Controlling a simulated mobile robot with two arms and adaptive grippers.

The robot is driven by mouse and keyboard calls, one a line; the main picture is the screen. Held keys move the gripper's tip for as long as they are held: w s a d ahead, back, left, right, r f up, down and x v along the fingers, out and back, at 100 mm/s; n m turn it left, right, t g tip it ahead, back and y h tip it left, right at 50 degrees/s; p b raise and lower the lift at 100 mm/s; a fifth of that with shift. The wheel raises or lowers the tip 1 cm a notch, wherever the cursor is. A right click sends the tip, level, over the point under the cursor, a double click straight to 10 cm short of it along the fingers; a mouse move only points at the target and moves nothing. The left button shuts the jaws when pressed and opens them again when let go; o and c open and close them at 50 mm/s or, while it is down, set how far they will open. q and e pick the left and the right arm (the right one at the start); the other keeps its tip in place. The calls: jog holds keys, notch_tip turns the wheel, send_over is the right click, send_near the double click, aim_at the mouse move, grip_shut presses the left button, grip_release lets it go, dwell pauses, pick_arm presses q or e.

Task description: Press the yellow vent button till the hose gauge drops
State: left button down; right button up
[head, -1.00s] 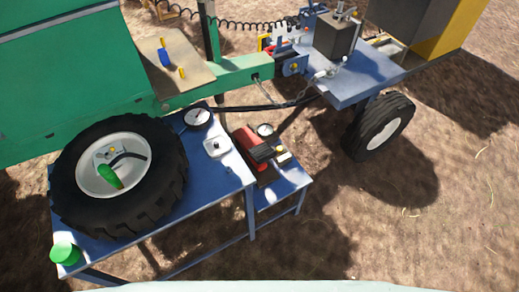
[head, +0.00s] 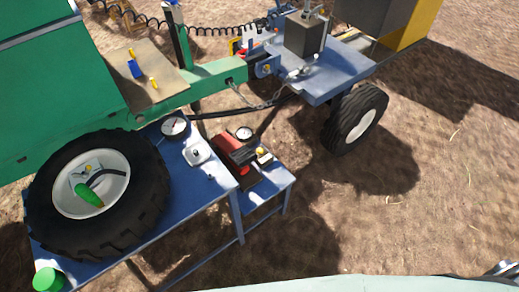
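A small yellow button (head: 260,151) sits on a pale block beside the red and black pump (head: 230,163), on the lower blue stand. A small round white gauge (head: 244,133) stands behind the pump. A larger dark-rimmed gauge (head: 174,126) lies on the blue bench by the big tyre, with a black hose passing close by. I cannot tell which gauge is the hose gauge, and the readings are too small to make out. Neither of my grippers shows in the head view. A grey metal part at the bottom right shows no fingers.
The big tyre (head: 62,218) lies on the blue bench (head: 186,192) with a green-handled tool on its hub. A white tray (head: 196,151) and a green-capped container (head: 48,280) are also there. A green machine and a blue wheeled trailer (head: 345,78) stand behind. Bare ground lies right.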

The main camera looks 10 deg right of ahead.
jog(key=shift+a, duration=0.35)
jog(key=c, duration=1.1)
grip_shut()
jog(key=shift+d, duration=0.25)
